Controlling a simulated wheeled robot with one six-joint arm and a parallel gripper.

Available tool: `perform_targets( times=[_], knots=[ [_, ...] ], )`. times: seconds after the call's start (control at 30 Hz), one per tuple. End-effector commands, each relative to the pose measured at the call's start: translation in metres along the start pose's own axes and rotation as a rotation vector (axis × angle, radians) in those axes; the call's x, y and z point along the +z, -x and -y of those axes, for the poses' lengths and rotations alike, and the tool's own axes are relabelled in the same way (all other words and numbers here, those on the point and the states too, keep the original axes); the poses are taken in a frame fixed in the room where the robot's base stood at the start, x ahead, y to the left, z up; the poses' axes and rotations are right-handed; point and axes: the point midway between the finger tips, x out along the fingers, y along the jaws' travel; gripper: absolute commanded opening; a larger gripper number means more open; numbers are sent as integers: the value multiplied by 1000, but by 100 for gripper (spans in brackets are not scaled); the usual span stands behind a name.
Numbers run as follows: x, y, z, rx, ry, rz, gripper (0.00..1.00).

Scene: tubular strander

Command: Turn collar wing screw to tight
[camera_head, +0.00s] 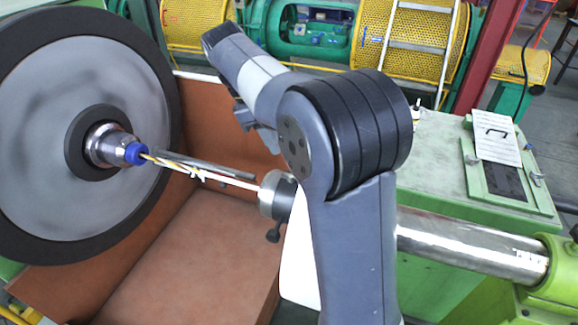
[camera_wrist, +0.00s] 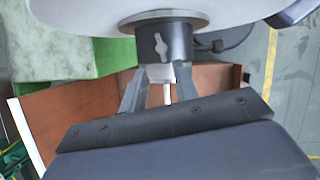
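In the wrist view a dark cylindrical collar (camera_wrist: 178,42) sits under a large pale disc. A small silver wing screw (camera_wrist: 161,46) is on its near face, with its wing roughly upright in the picture. My gripper (camera_wrist: 160,78) points at the collar. Its two fingers are apart with a gap between them, and they appear to be just short of the collar, with the wing screw beyond the gap. No contact shows. In the head view my arm covers most of the gripper, and I cannot make out the wing screw there.
In the head view a large grey reel (camera_head: 55,140) with a black rim stands at left, its blue-tipped hub (camera_head: 136,153) leading strands rightward to a grey metal collar (camera_head: 277,197). An orange-brown trough (camera_head: 195,255) lies below. A green cabinet (camera_head: 430,170) stands at right.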

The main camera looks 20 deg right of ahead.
Motion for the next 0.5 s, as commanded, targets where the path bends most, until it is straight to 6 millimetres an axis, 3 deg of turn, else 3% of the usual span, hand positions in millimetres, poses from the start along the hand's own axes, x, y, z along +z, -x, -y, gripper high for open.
perform_targets(
  times=[0.3, 0.5],
  knots=[
    [1, -55, 1, -4, -2, 1, 29],
    [1, -81, 1, -3, -2, 0, 29]
  ],
)
